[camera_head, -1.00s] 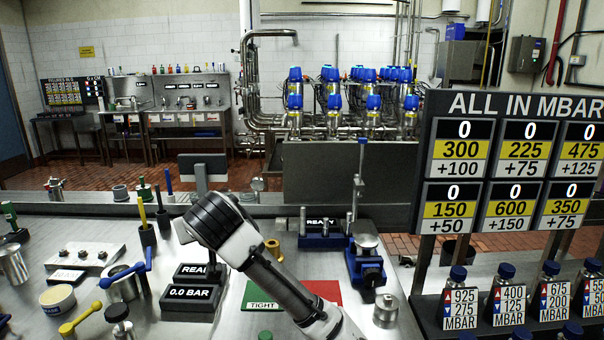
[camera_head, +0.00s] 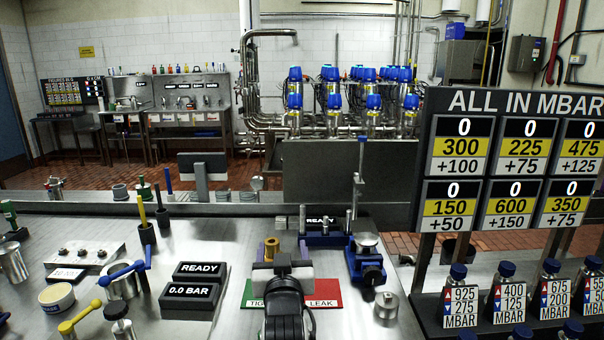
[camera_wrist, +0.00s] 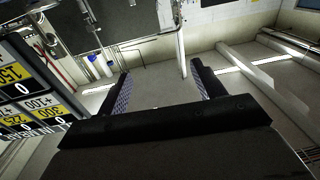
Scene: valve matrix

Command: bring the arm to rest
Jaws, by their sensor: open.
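My gripper (camera_head: 282,265) is over the middle of the steel bench in the head view, seen from behind, in front of the green and red TIGHT/LEAK plate (camera_head: 325,293). A brass-coloured cylinder (camera_head: 271,247) shows just beyond its left finger; I cannot tell if they touch. In the wrist view my gripper (camera_wrist: 160,85) has its two fingers wide apart with nothing between them. That view looks out at the room, with floor and wall between the fingers. The arm hides part of the plate's lettering.
A black READY / 0.0 BAR display (camera_head: 190,302) stands left of the arm. A blue clamp stand (camera_head: 367,272) and a steel cylinder (camera_head: 386,306) stand to the right. The pressure board (camera_head: 510,160) rises at right above several labelled bottles (camera_head: 508,302). Blue-handled valves (camera_head: 122,275) are at left.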

